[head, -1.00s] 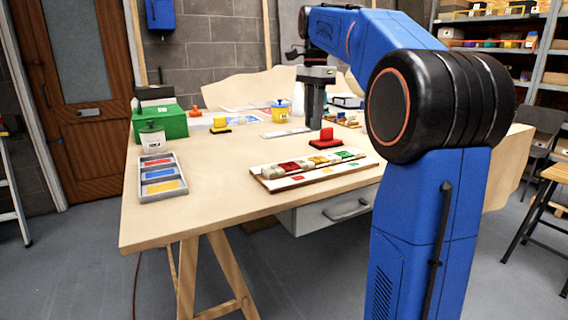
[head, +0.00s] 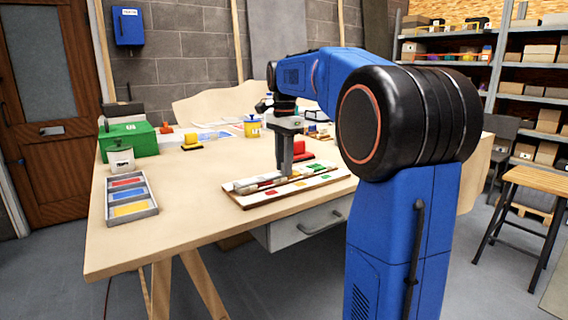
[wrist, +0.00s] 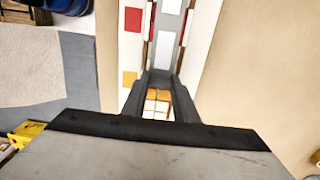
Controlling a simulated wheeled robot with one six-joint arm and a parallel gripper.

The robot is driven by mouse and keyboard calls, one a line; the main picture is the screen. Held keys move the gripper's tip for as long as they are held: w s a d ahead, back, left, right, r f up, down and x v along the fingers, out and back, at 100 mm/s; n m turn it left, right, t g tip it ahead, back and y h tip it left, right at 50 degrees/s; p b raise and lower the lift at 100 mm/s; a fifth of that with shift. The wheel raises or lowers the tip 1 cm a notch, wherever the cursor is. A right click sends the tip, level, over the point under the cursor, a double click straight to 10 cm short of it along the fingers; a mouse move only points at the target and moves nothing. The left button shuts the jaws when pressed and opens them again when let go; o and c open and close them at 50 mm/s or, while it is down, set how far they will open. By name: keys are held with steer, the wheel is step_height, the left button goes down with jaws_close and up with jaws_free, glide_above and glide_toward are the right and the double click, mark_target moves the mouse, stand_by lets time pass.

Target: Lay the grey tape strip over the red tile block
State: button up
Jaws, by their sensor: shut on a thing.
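My gripper (head: 283,174) is low over the white mosaic panel (head: 325,178), and its fingers (wrist: 160,78) also show in the wrist view. It is shut on the grey tape strip (wrist: 167,45), which reaches out beyond the fingertips along the row of tiles. The red tile block (wrist: 184,28) shows as red edges on both sides of the strip, which covers its middle in this view. I cannot tell whether the strip touches the block. Yellow tiles (wrist: 158,105) show between the fingers. In the head view the gripper partly hides the tile row.
A grey tray (head: 152,209) of red, blue and yellow stands on the left of the table. A green box (head: 128,141), a white tub (head: 121,160) and a yellow pot (head: 252,128) stand behind. A red-handled block (head: 299,150) stands just behind the panel.

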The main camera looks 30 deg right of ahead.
steer(key=shift+f, duration=0.1)
steer(key=o, duration=1)
step_height(320, 180, up, 12)
steer(key=s+a+f+n+t, duration=0.3)
steer(key=s+a+f+n, duration=0.75)
steer(key=s, duration=0.55)
steer(key=s+a+f+n+t, duration=0.1)
steer(key=s+a+f+n, duration=0.1)
steer(key=s+f, duration=0.5)
steer(key=s+a+f+n, duration=0.3)
steer(key=s+f+n, duration=0.2)
steer(key=f, duration=0.9)
steer(key=shift+s+a+t, duration=0.15)
steer(key=shift+s+t, duration=0.25)
steer(key=shift+s, duration=0.7)
steer(key=shift+r, duration=0.1)
